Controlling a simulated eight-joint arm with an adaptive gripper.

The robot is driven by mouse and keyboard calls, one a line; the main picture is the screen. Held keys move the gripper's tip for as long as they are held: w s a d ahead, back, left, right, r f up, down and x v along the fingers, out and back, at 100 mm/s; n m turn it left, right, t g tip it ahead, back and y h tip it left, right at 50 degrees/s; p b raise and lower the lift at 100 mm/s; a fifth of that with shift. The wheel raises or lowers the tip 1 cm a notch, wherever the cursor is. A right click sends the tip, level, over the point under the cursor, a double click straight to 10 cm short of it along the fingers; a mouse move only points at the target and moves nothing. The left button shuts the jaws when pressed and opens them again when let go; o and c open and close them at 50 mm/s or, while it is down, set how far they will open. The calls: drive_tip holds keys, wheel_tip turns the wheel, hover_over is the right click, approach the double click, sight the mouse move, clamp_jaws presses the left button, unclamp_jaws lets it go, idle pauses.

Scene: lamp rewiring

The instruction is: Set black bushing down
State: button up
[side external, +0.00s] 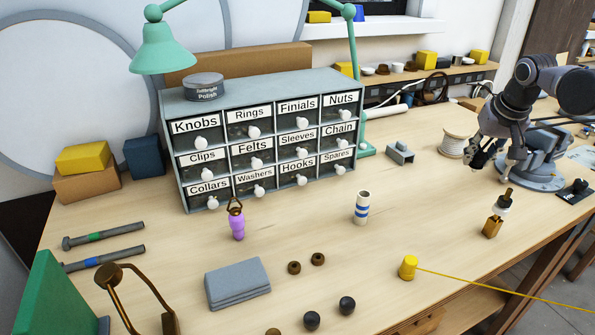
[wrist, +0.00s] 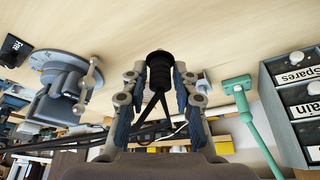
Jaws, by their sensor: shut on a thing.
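My gripper (wrist: 158,82) is shut on the black bushing (wrist: 159,66), a dark ribbed cylinder between the two fingers in the wrist view. In the side external view my gripper (side external: 490,155) is at the right, above the table's far right part, near the thread spool and the vise. The bushing shows there only as a small dark shape among the fingers. It is held in the air, apart from the wooden tabletop (side external: 390,270).
A grey vise (side external: 540,160) and a white spool (side external: 453,145) stand near my gripper. An amber bottle (side external: 493,222), a striped cylinder (side external: 361,207) and a yellow thread weight (side external: 408,267) stand in front. A labelled drawer cabinet (side external: 185,150) is behind. The table's middle right is mostly clear.

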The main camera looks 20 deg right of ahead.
drive_tip(key=s+d, duration=0.3)
drive_tip(key=d, duration=1.2)
drive_tip(key=shift+m, duration=0.5)
drive_tip(key=w+a+f, duration=0.2)
drive_tip(key=w, duration=0.1)
drive_tip(key=w+a+f, duration=0.2)
drive_tip(key=w, duration=0.1)
drive_tip(key=w+a+f, duration=0.1)
drive_tip(key=w+f, duration=0.1)
drive_tip(key=w, duration=0.1)
drive_tip(key=shift+w+a+f, duration=0.15)
drive_tip(key=shift+w+a, duration=0.05)
drive_tip(key=shift+a, duration=0.2)
drive_tip(key=shift+f, duration=2.05)
drive_tip(key=shift+f, duration=0.1)
drive_tip(key=o, duration=0.9)
drive_tip(key=shift+o, duration=0.2)
